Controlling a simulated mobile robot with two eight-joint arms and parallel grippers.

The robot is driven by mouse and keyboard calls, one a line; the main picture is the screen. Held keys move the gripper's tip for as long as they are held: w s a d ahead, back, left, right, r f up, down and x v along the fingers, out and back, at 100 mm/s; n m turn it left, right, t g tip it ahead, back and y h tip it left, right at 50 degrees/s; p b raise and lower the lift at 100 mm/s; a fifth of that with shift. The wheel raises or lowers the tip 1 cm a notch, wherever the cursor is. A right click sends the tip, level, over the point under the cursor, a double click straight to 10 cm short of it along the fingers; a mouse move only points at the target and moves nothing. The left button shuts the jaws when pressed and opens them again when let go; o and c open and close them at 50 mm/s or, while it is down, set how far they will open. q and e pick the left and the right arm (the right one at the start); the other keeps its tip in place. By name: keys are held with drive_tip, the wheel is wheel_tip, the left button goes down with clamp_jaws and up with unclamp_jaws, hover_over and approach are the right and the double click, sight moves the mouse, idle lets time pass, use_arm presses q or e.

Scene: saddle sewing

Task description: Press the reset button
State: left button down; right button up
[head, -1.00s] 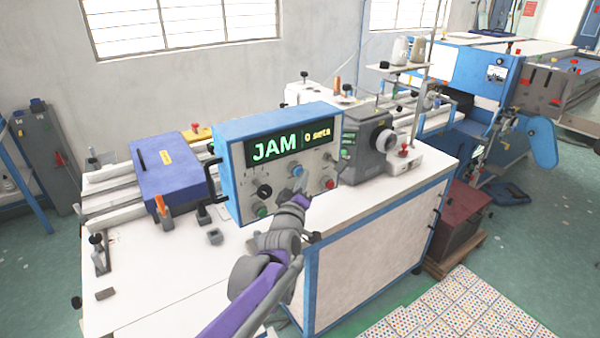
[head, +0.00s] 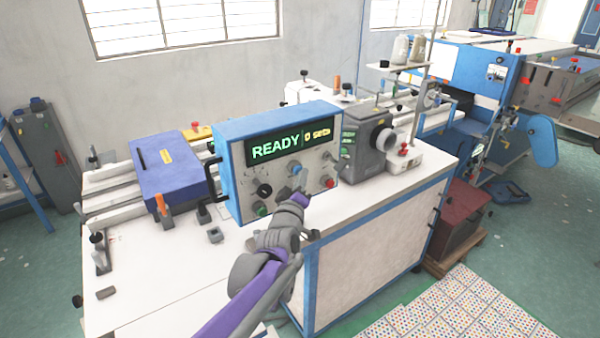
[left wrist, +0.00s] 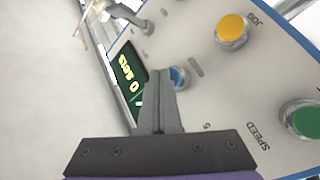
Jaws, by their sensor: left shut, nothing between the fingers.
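The blue-framed control box (head: 226,170) stands on the white bench, and its green display (head: 288,146) reads READY. A blue button (head: 295,168) sits on the panel below the display; I take it as the reset button, but its label is not readable. My left gripper (head: 299,187) is shut and empty, just in front of the panel below the blue button. In the left wrist view the shut fingertips (left wrist: 161,74) partly cover the blue button (left wrist: 179,76); whether they touch it I cannot tell. My right gripper is not in view.
Other panel controls are close by: a red button (head: 328,182), a green button (head: 262,210) and a black knob (head: 264,190). The left wrist view shows a yellow button (left wrist: 231,29) marked JOG. A grey machine head (head: 365,138) stands right of the box.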

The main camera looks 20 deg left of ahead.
use_arm(q)
drive_tip(key=shift+s+d, duration=0.5)
drive_tip(key=shift+d, duration=0.1)
drive_tip(key=shift+d, duration=0.1)
drive_tip(key=s+d+b, duration=0.1)
drive_tip(key=d, duration=0.1)
drive_tip(key=s+d+b, duration=0.1)
drive_tip(key=s, duration=0.1)
drive_tip(key=shift+d+b, duration=0.3)
drive_tip(key=shift+d, duration=0.05)
idle(0.6)
drive_tip(key=s+f+m+g, duration=0.3)
drive_tip(key=s+f, duration=0.4)
drive_tip(key=s, duration=0.4)
drive_tip(key=s+a+f+m+g+h+p, duration=0.1)
drive_tip(key=s+f+m+g, duration=0.3)
drive_tip(key=s+f, duration=0.4)
drive_tip(key=s+f+m+g+h+p, duration=0.1)
drive_tip(key=s+f+m+g, duration=0.3)
drive_tip(key=s, duration=1)
wheel_tip(320, 180, down, 4)
drive_tip(key=shift+s+a+r+g, duration=0.15)
drive_tip(key=shift+s+g, duration=0.05)
drive_tip(key=shift+g, duration=0.9)
